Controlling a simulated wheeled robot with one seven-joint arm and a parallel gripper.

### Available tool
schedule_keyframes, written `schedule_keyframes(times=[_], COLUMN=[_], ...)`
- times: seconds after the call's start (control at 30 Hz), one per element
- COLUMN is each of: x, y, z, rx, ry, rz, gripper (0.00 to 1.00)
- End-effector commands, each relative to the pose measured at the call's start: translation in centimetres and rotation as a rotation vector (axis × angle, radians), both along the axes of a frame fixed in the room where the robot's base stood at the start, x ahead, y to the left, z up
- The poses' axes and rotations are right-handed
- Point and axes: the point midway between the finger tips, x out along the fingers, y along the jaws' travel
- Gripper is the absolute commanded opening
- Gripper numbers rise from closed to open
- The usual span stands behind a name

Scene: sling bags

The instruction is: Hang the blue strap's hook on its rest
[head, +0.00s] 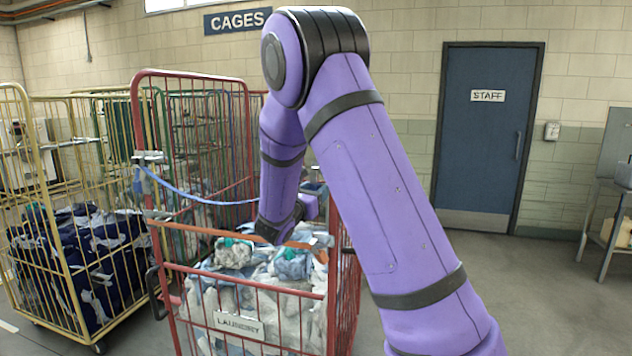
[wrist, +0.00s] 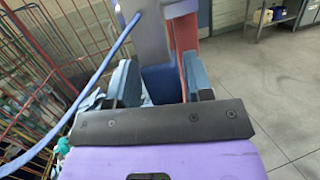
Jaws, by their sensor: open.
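The blue strap (head: 195,198) runs from the left post of the red laundry cage (head: 240,293), sags, and passes right toward my gripper. In the wrist view the strap (wrist: 95,80) climbs from lower left to the top of a grey upright piece (wrist: 153,45). A blue block (wrist: 161,85) sits below that piece. I cannot tell which part is hook and which is rest, nor whether the hook is seated. My gripper (wrist: 160,80) is open, its grey-blue fingers either side of the blue block, with gaps visible. In the head view my arm hides most of this.
A reddish post (wrist: 184,38) stands just behind the grey piece. Bundled laundry (head: 270,268) fills the red cage. A yellow cage (head: 58,235) with dark laundry stands at left. A grey bench (head: 608,205) is at far right. The floor (head: 560,295) on the right is clear.

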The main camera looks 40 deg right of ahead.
Motion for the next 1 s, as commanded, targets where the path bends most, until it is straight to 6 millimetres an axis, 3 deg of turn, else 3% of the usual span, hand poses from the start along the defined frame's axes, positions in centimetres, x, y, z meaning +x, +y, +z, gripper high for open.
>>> schedule_keyframes(times=[0.07,0.27,1.0], x=[0.0,0.0,0.0], y=[0.0,0.0,0.1], z=[0.0,0.0,1.8], rx=[0.0,0.0,0.0], ry=[0.0,0.0,-0.001], rz=[0.0,0.0,0.0], gripper=[0.45,0.0,0.0])
